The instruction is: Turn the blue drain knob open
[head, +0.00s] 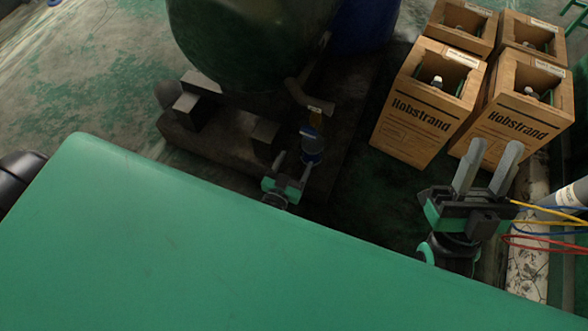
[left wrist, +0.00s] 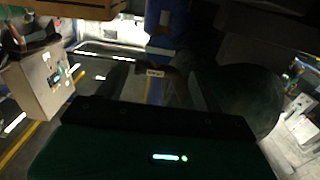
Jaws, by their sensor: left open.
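The blue drain knob (head: 312,142) hangs at the end of a short pipe (head: 298,94) under the dark green tank (head: 250,40). My left gripper (head: 293,163) is open, just below and left of the knob in the head view. Its right finger overlaps the knob's lower part; I cannot tell whether they touch. In the dark left wrist view, a small pale label (left wrist: 154,72) shows between the fingers, and the knob is hard to make out. My right gripper (head: 487,163) is open and empty, far to the right.
The tank stands on a dark base with blocks (head: 187,112). Yellow, blue and red cables (head: 545,212) lie at the right edge. A large green surface (head: 200,260) fills the foreground.

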